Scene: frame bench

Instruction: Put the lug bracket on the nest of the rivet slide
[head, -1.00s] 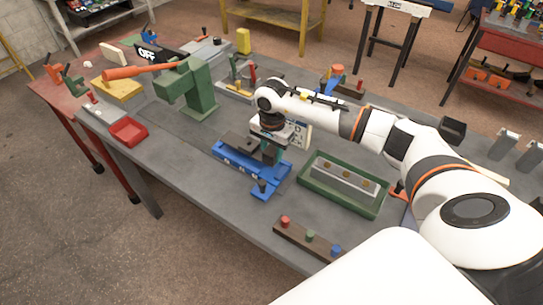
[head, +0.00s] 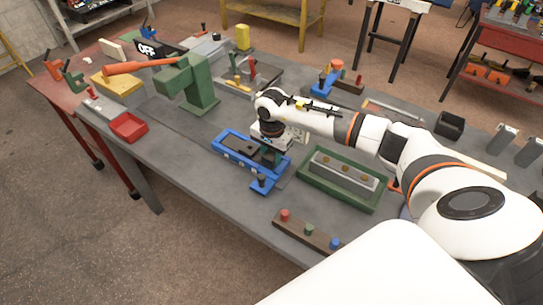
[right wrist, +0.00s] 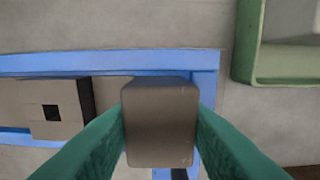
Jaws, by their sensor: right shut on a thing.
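The rivet slide (head: 231,165) is a blue frame on the grey bench, with its blue rails (right wrist: 120,62) running across the right wrist view. A grey-brown block with a square hole (right wrist: 53,108) lies between the rails. My right gripper (head: 270,157) is over the right end of the slide, pointing down. Its green fingers are shut on a grey-brown block, which I take to be the lug bracket (right wrist: 160,125). The fingers and wrist hide its lower part, so I cannot tell whether it touches the nest. My left gripper is not in view.
A green tray (head: 333,197) holding a grey bar stands just right of the slide. A strip with coloured knobs (head: 305,234) lies at the front edge. A green press (head: 197,90) with an orange lever and a red tray (head: 128,127) stand to the left.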

